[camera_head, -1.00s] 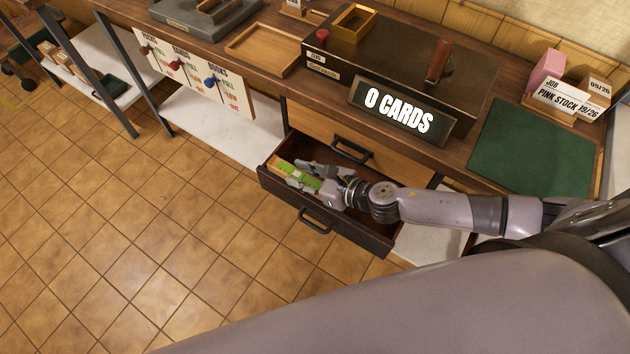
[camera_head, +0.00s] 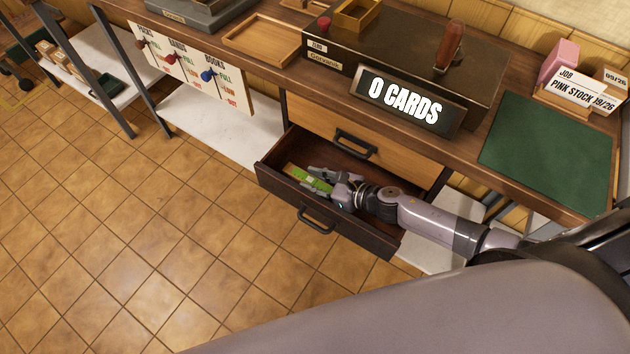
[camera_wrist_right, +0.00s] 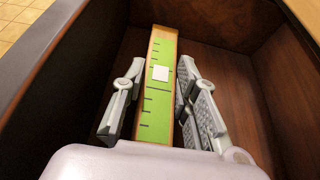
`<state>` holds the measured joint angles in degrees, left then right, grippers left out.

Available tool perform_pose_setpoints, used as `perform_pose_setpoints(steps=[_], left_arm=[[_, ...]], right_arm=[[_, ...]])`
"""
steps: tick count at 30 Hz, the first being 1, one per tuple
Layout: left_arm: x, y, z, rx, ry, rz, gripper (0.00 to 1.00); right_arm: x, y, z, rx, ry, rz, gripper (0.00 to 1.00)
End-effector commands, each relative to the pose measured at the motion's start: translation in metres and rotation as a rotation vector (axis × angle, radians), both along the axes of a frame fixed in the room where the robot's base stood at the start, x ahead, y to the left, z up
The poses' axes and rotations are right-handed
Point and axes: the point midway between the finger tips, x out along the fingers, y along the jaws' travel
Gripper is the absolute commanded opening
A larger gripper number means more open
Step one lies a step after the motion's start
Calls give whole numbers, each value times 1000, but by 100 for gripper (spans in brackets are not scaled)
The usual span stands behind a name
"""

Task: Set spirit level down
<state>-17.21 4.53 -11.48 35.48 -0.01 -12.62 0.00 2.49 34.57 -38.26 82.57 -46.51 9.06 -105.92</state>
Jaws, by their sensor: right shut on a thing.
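The spirit level (camera_head: 308,178) is a green bar with a wood-coloured edge. In the wrist view the level (camera_wrist_right: 160,85) shows dark tick marks and a white square. It lies lengthwise between the two grey fingers of my right gripper (camera_head: 325,180), which is shut on it inside the open drawer (camera_head: 275,180). The wrist view shows the right gripper (camera_wrist_right: 158,95) with one finger along each side of the level. I cannot tell whether the level touches the drawer floor (camera_wrist_right: 235,75). My left gripper is not in view.
The drawer's dark walls surround the gripper closely; its front has a black handle (camera_head: 317,220). Above are a closed drawer (camera_head: 400,150), a "0 CARDS" sign (camera_head: 408,101) and the worktop with a green mat (camera_head: 550,150). The tiled floor (camera_head: 150,240) before the drawer is clear.

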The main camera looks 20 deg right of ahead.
Motion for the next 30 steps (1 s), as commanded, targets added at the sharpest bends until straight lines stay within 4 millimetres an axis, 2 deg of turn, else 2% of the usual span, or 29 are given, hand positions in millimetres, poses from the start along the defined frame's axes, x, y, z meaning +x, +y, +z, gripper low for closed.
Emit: perform_pose_setpoints(steps=[12,13,21,30], left_arm=[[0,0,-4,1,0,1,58],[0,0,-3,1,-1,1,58],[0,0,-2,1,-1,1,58],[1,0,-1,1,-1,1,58]], right_arm=[[3,-3,-4,0,-4,0,0],[3,-3,-3,-1,-3,0,29],[3,-3,-3,-1,-3,0,47],[3,-3,-2,-1,-3,-1,48]])
